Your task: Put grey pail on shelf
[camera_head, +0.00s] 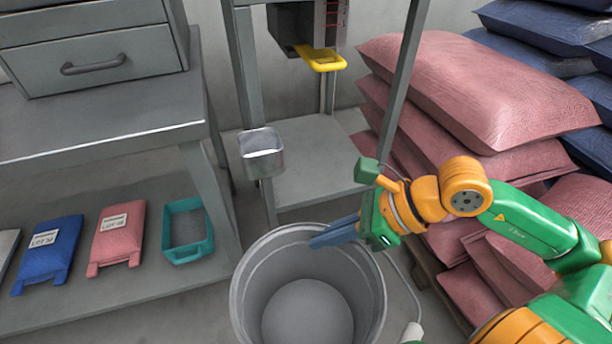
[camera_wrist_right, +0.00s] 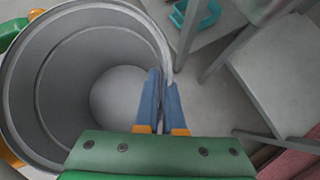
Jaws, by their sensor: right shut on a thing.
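The grey pail (camera_head: 252,290) is at the bottom centre of the head view, upright, open at the top and empty. It also fills the left of the right wrist view (camera_wrist_right: 40,110). My right gripper (camera_head: 322,238) reaches in from the right. Its blue fingers are closed together on the pail's rim; they also show in the right wrist view (camera_wrist_right: 160,85). A grey stand (camera_head: 318,170) with a low flat shelf is behind the pail. The grey bench at left has a lower shelf (camera_head: 130,285). The pail's underside is hidden. My left gripper is not in view.
A small metal cup (camera_head: 262,160) is by the stand's post. Pink sacks (camera_head: 470,90) are stacked at right. The stand's low shelf looks bare.

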